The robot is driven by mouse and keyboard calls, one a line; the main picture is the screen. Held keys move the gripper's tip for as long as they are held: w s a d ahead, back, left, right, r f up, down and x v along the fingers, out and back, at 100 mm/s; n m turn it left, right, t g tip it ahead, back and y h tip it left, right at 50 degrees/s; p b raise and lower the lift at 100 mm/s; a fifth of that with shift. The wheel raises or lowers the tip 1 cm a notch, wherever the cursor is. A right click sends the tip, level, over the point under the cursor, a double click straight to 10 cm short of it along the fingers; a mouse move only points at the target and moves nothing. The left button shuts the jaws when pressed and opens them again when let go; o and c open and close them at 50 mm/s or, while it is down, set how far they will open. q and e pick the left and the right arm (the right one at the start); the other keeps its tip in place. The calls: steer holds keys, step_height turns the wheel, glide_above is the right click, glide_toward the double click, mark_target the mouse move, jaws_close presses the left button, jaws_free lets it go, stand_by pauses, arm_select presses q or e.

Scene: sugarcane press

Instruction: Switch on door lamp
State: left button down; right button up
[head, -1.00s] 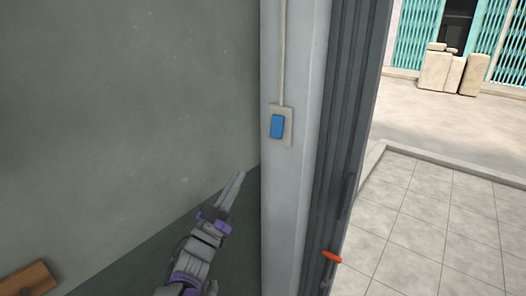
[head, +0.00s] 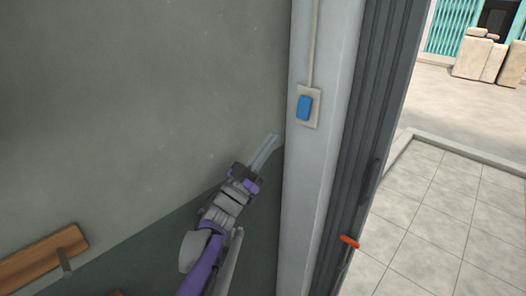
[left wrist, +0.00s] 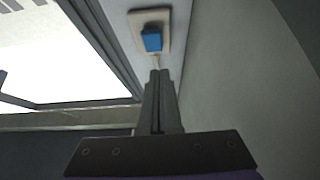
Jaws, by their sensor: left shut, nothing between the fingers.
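A blue rocker switch (head: 304,107) sits on a beige plate (head: 314,119) on the grey door post, with a cable running up from it. The switch also shows in the left wrist view (left wrist: 152,40), just beyond my fingertips. My left gripper (head: 274,138) is shut and empty, its fingers pointing up and right toward the post, below and left of the switch in the head view. In the left wrist view the fingertips (left wrist: 160,73) appear just short of the plate; I cannot tell if they touch anything. No lamp shows. My right gripper is not in view.
The grey post (head: 309,190) stands beside a dark folded door (head: 365,130) with an orange handle (head: 349,241). Tiled floor and stacked stone blocks (head: 480,60) lie outside.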

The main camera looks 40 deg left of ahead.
mark_target(298, 116)
arm_select(q)
steer(key=w, duration=0.2)
steer(key=w+r, duration=0.1)
steer(key=w, duration=0.1)
steer(key=w+r, duration=0.1)
steer(key=w, duration=0.2)
steer(key=shift+d+r+p, duration=0.1)
steer(key=shift+d+p, duration=0.05)
steer(key=shift+p, duration=0.15)
steer(key=shift+w, duration=0.4)
steer(key=shift+w+d+f+t+h+b, duration=0.1)
steer(key=shift+w+f+t+h+b, duration=0.2)
steer(key=shift+t+b, duration=0.1)
steer(key=shift+w+t+b, duration=0.35)
steer(key=shift+t+b, duration=0.15)
steer(key=shift+t, duration=0.4)
steer(key=shift+f, duration=0.1)
